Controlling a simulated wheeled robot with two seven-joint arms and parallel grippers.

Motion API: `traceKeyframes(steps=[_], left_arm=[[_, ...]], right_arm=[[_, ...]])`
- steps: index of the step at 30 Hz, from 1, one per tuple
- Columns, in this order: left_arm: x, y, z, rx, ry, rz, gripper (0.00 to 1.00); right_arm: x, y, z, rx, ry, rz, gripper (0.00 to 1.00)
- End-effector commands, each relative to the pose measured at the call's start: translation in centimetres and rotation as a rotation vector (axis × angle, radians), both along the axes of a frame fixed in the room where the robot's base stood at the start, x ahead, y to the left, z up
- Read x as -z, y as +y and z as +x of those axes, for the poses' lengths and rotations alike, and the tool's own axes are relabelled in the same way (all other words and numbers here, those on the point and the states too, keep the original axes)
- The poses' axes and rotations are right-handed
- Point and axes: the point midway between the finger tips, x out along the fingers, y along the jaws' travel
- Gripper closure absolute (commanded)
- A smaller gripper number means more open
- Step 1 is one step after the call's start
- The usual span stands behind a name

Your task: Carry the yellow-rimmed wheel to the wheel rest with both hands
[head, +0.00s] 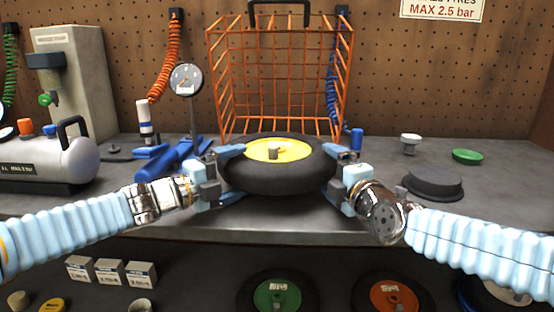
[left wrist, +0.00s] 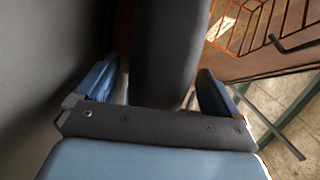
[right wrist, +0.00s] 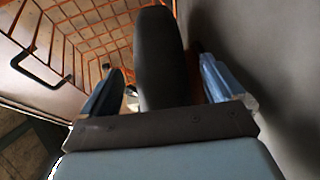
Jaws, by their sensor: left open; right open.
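The yellow-rimmed wheel (head: 277,178) lies flat on the grey bench, its yellow rim (head: 290,149) facing up. My left gripper (head: 235,173) is open at the wheel's left side, with fingers above and below the tyre. My right gripper (head: 334,170) is open at the wheel's right side. The tyre stands between the open fingers in the left wrist view (left wrist: 168,50) and in the right wrist view (right wrist: 160,55). Gaps show between tyre and fingers in both wrist views. A round black pad (head: 432,183) on the right of the bench may be the wheel rest; I cannot tell for sure.
An orange wire cage (head: 280,75) stands behind the wheel. A gauge (head: 186,80) on a post and blue tools (head: 172,160) are at the left. A green cap (head: 467,156) lies at the right. Green-rimmed (head: 277,295) and orange-rimmed (head: 393,295) wheels are below the bench.

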Motion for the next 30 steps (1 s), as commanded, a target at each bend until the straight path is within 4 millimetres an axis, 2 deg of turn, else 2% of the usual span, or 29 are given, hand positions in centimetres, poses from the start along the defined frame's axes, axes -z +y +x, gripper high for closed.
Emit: traceKeyframes(steps=[6,17,30], left_arm=[[0.0,-1.7,1.4,0.001,-0.001,0.0,0.05],[0.0,-1.9,1.6,-0.001,-0.001,0.001,0.05],[0.0,-1.9,1.6,-0.001,0.0,0.001,0.7]], right_arm=[[0.1,0.6,2.1,0.001,0.0,0.001,0.04],[0.1,0.7,2.4,0.0,0.0,0.0,0.04],[0.1,0.7,2.4,0.0,0.0,0.001,0.7]])
